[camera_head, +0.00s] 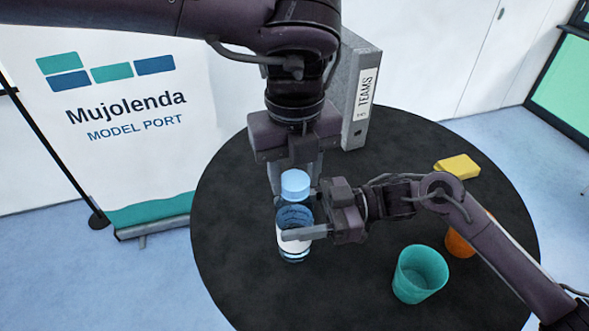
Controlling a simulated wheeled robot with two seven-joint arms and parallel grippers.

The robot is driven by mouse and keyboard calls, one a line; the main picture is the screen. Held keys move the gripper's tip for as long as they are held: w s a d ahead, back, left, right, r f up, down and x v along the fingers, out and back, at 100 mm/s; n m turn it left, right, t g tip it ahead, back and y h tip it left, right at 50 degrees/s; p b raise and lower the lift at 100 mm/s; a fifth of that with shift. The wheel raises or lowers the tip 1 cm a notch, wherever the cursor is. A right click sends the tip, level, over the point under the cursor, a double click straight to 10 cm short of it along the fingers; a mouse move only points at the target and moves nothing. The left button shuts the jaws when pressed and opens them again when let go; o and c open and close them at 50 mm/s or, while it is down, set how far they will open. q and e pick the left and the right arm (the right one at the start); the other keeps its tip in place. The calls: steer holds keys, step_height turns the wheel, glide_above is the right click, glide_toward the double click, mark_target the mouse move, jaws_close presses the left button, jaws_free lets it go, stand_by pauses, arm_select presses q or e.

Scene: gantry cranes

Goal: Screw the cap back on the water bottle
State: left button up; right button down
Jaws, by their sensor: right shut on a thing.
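The water bottle (293,244) stands upright on the round black table (225,240), clear blue with a white label. The light blue cap (295,184) is at the top of the bottle; whether it is threaded on cannot be seen. My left gripper (296,181) points down from above, with its fingers apart on either side of the cap and seemingly a little behind it. My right gripper (303,220) comes in from the right and is shut on the bottle's body. Its near finger crosses the label, and its other finger is mostly hidden.
A teal cup (419,274) and an orange cup (459,243), partly behind my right arm, stand at the right. A yellow block (457,167) lies behind them. A grey binder (359,95) stands at the table's back. The table's left side is clear.

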arm_select(q)
steer(key=c, duration=0.5)
steer(key=shift+o, duration=0.2)
steer(key=shift+m, duration=0.9)
steer(key=o, duration=1.1)
steer(key=shift+o, duration=0.2)
step_height(320, 180, up, 12)
